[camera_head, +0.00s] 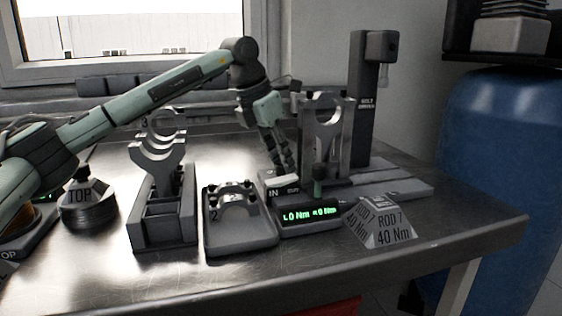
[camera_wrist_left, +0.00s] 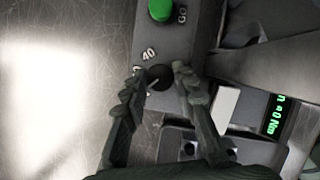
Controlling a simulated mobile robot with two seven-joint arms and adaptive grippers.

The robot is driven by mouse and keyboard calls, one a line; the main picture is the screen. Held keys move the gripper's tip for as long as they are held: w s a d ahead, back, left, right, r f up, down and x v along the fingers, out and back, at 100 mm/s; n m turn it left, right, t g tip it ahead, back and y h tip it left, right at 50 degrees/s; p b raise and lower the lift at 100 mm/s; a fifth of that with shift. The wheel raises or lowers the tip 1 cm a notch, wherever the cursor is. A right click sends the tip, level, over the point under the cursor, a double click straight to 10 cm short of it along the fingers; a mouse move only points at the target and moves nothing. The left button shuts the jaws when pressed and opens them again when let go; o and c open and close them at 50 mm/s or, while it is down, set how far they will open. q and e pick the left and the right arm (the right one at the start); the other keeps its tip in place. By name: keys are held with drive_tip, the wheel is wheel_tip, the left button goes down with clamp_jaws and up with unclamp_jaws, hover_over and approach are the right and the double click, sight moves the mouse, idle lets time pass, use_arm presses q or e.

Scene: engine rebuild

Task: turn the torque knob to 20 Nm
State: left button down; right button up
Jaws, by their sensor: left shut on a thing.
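The torque knob (camera_wrist_left: 158,77) is a small dark round knob in the wrist view, with a "40" mark beside it and a pale line near its edge. My left gripper (camera_wrist_left: 159,78) has its fingers on both sides of the knob, shut on it. In the head view my left gripper (camera_head: 287,168) reaches down behind the display unit, and the knob is hidden there. The display (camera_head: 310,214) shows green Nm readings, too small to read surely. It is cut off in the wrist view (camera_wrist_left: 276,117). My right gripper is in neither view.
A green GO button (camera_wrist_left: 161,9) sits beyond the knob. Close by stand an upright metal rod fixture (camera_head: 326,130), a dark post (camera_head: 367,100) and a "ROD 7 40 Nm" block (camera_head: 387,228). A tray with a bearing cap (camera_head: 240,240) lies left.

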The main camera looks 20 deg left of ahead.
use_arm(q)
drive_tip(key=shift+n, duration=0.4)
drive_tip(key=c, duration=1.2)
unclamp_jaws()
drive_tip(key=shift+r, duration=0.1)
drive_tip(key=v, duration=0.8)
drive_tip(key=shift+d, duration=0.1)
